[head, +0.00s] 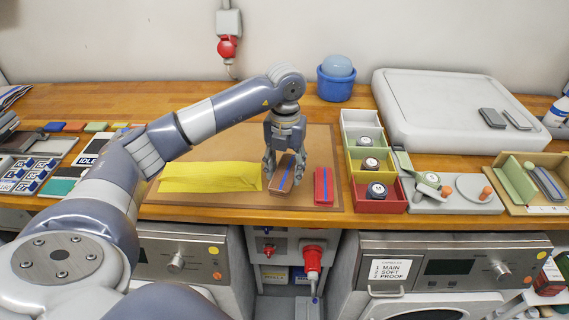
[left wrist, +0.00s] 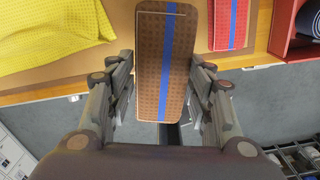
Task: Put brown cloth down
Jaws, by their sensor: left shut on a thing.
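The brown cloth (head: 283,174) is a folded, flat piece with a blue stripe. My left gripper (head: 283,160) is shut on it, pointing down over the brown mat (head: 235,143). In the left wrist view the brown cloth (left wrist: 153,70) sits between the fingers of the left gripper (left wrist: 162,95). It looks tilted in the head view; whether it touches the mat I cannot tell. A red cloth (head: 324,186) with a blue stripe lies just right of it, and shows in the left wrist view (left wrist: 217,25). My right gripper is not in view.
A yellow cloth (head: 210,177) lies spread on the mat to the left. Stacked coloured bins (head: 380,203) stand to the right, the front one red. A blue tub (head: 336,84) stands behind. The mat's back part is clear. The counter's front edge (head: 240,216) is close to the cloth.

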